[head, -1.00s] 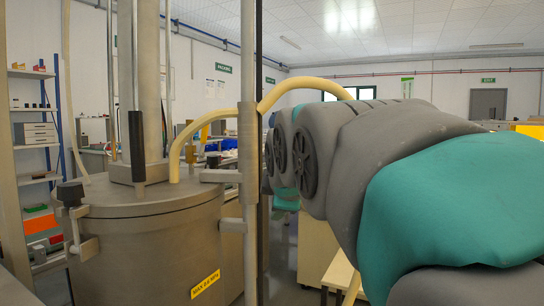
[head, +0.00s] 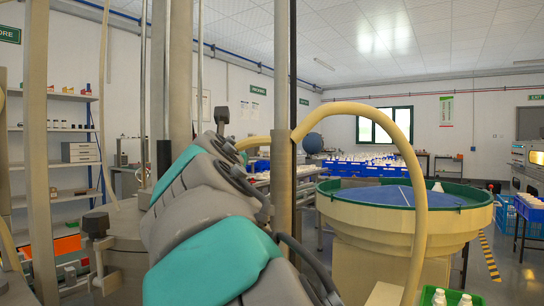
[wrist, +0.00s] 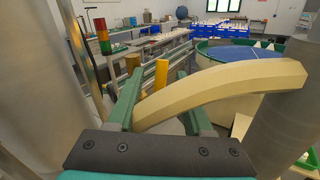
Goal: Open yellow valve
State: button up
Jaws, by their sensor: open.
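My gripper (wrist: 158,76) is open in the wrist view, its two green fingers spread apart with nothing held between them. No yellow valve can be made out for certain. An upright yellow piece (wrist: 162,74) shows beyond and between the fingertips, and another yellow piece (wrist: 133,63) stands just left of it; I cannot tell whether either is the valve. A thick cream hose (wrist: 225,92) crosses close by the right finger. In the head view my arm hides part of the steel vessel (head: 124,230), and the gripper cannot be made out there.
The cream hose also arches over the middle of the head view (head: 408,165). A steel post (head: 283,185) stands beside my arm. A round green-rimmed bowl feeder (head: 395,222) is at the right. Shelves (head: 70,150) stand at the left. Some floor (head: 510,265) is open at far right.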

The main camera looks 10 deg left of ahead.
jog(key=w+a, duration=0.1)
jog(key=w, duration=0.5)
jog(key=shift+w, duration=0.4)
jog(key=shift+f, duration=0.1)
jog(key=shift+c, duration=0.4)
grip_shut()
dwell(0.8)
